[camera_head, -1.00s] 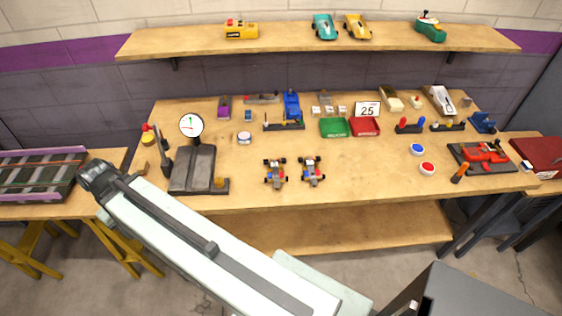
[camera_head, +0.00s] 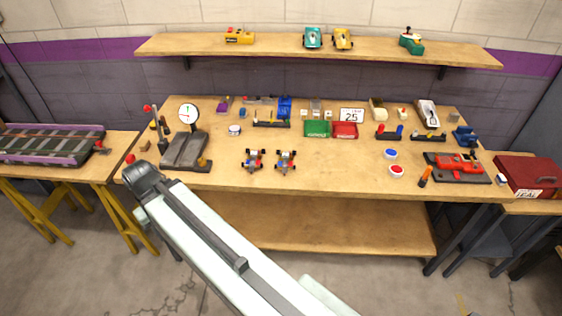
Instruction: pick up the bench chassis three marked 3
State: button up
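Two small wheeled chassis stand side by side near the front edge of the workbench (camera_head: 330,178). The left chassis (camera_head: 254,160) and the right chassis (camera_head: 286,161) both have dark wheels and red, blue and pale parts. Any number on them is too small to read, so I cannot tell which one is marked 3. My arm reaches from the bottom of the picture up to the left, with its dark joint left of both chassis and apart from them. My gripper does not show.
A dial gauge stand (camera_head: 187,150) is left of the chassis. A blue button (camera_head: 390,153), a red button (camera_head: 396,171) and a red-topped fixture (camera_head: 458,168) are to the right. Bench around the chassis is clear.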

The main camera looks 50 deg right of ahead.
aim_at(254, 159)
jog(key=u, duration=0.25)
jog(key=i, duration=0.75)
jog(key=z, duration=0.25)
jog(key=k, duration=0.75)
jog(key=u, duration=0.15)
jog(key=i, duration=0.9)
jog(key=z, duration=0.05)
